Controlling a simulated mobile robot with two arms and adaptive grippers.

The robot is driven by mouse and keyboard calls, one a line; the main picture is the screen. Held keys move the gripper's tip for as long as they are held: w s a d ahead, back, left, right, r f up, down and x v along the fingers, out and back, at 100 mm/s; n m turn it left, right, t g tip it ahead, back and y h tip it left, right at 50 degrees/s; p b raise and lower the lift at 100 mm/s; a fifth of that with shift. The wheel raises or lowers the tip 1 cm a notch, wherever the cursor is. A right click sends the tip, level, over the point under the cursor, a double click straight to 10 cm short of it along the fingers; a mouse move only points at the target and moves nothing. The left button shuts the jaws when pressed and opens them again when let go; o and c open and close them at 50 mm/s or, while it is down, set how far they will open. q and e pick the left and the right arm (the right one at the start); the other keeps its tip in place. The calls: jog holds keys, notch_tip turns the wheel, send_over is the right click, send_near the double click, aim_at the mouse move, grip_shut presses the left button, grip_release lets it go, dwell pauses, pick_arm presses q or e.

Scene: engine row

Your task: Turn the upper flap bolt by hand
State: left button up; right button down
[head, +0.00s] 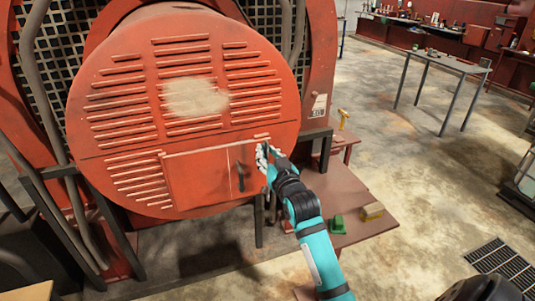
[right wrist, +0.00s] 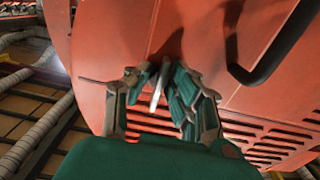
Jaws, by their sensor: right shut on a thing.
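A large round red cover (head: 120,110) has louvre slots and a rectangular flap (head: 200,178) low on its face. A dark handle (head: 240,177) sits near the flap's right side; it also shows in the right wrist view (right wrist: 272,62). My right gripper (head: 264,156) is at the flap's upper right edge. In the right wrist view its fingers (right wrist: 158,95) are closed around a small pale metal piece, the upper flap bolt (right wrist: 157,88), against the red surface. The fingers hide the bolt in the head view. My left gripper is out of view.
A red-brown low table (head: 370,215) right of the cover holds a green object (head: 338,224) and a yellowish block (head: 372,211). Dark frame bars flank the cover. A grey table (head: 448,63) stands farther back. The concrete floor between is mostly clear.

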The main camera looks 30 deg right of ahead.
jog(key=shift+f, duration=0.2)
jog(key=c, duration=1.5)
grip_release()
jog(key=shift+o, duration=0.2)
jog(key=shift+r, duration=0.1)
jog(key=v, duration=1.2)
jog(key=shift+d, duration=0.1)
